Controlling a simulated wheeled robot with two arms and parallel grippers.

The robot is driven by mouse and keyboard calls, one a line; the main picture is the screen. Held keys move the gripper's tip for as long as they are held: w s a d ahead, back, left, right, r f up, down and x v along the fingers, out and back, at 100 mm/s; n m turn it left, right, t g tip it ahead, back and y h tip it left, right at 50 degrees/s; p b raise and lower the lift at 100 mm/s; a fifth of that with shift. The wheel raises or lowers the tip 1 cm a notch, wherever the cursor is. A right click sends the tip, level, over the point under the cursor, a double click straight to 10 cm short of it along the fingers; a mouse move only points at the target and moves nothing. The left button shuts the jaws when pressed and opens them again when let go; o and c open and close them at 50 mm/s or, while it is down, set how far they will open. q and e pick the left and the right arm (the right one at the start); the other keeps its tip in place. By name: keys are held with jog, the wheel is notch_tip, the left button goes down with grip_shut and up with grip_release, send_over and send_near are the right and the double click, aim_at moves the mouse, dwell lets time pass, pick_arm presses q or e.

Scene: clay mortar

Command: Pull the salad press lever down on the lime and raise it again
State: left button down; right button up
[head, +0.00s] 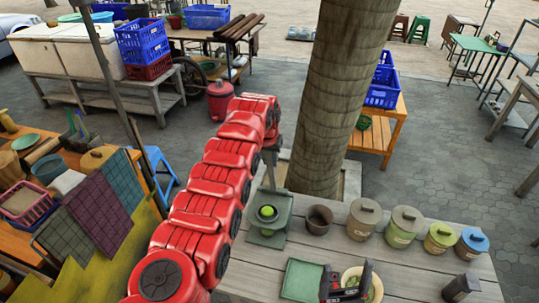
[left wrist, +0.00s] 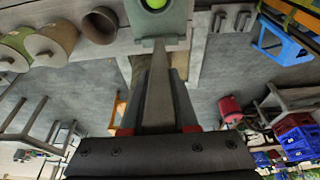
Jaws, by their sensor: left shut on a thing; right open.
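The grey-green press (head: 283,216) stands on the wooden table. A green lime (head: 267,211) sits in it, and also shows at the top of the left wrist view (left wrist: 154,3). The press lever (head: 268,172) rises above the press, and shows as a long grey bar in the left wrist view (left wrist: 158,85). My left gripper (head: 272,147) is shut on the lever, high above the press; the red arm partly hides this grip in the head view.
A brown cup (head: 319,220) and several lidded pots (head: 364,216) stand right of the press. A green tray (head: 304,279) lies in front. A dark jar (head: 461,286) is at the right. A tree trunk (head: 338,100) rises close behind the table.

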pick_arm(q)
jog(key=shift+w+r, duration=0.1)
jog(key=shift+r, duration=0.05)
dwell(0.4)
jog(key=c, duration=1)
grip_release()
jog(key=shift+c, duration=0.2)
jog(key=o, duration=0.4)
jog(key=shift+w+f, duration=0.15)
jog(key=shift+f, duration=0.05)
jog(key=shift+c, duration=0.2)
jog(key=shift+r, duration=0.1)
